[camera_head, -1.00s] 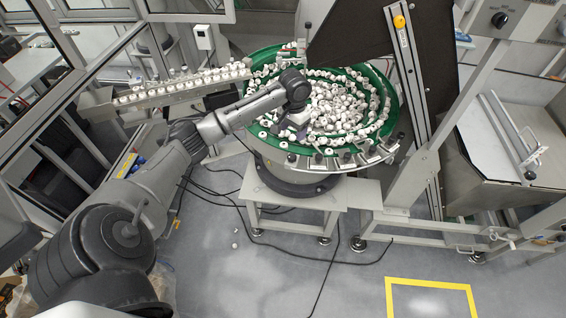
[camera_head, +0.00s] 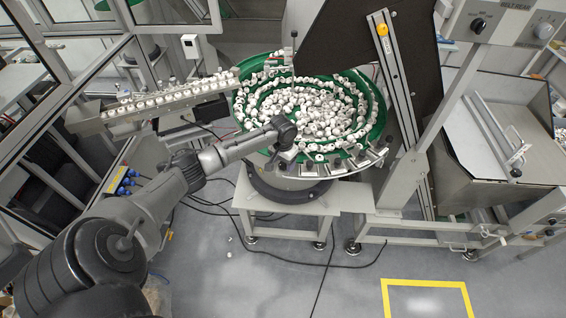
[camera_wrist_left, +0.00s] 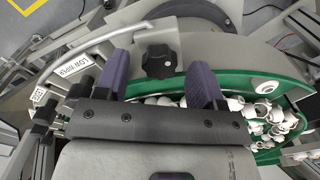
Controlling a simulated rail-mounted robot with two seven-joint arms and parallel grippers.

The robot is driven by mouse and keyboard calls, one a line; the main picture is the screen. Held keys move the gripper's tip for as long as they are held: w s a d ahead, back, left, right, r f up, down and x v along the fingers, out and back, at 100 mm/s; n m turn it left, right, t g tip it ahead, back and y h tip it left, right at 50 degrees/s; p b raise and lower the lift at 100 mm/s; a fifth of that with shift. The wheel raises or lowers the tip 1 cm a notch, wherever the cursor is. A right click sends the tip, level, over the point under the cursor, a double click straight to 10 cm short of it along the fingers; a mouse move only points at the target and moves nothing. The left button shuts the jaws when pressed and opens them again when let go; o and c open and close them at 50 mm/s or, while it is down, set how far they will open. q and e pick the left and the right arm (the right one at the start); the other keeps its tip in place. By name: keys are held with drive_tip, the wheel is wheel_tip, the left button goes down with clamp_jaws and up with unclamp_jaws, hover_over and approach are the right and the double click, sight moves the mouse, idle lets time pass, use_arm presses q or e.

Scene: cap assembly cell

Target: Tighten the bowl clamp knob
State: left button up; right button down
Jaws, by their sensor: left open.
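A black star-shaped knob (camera_wrist_left: 159,61) sits on a grey metal bracket at the bowl's outer side in the left wrist view. My left gripper (camera_wrist_left: 158,72) is open, with one purple finger to each side of the knob. I see a gap between the knob and each finger, and nothing is held. In the head view my left gripper (camera_head: 286,158) is at the near left rim of the green feeder bowl (camera_head: 378,100). The arm and wrist hide that part of the rim, so I cannot make out the knob there. My right gripper is out of view.
White caps (camera_head: 320,108) fill the bowl. A feed track (camera_head: 120,112) with caps runs off to the left. Several smaller black knobs (camera_wrist_left: 45,115) and labelled plates stand beside the fingers. A dark panel (camera_head: 360,45) and a steel post rise at the right.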

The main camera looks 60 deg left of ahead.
use_arm(q)
drive_tip(key=shift+f, duration=0.35)
drive_tip(key=c, duration=0.9)
drive_tip(key=shift+c, duration=0.2)
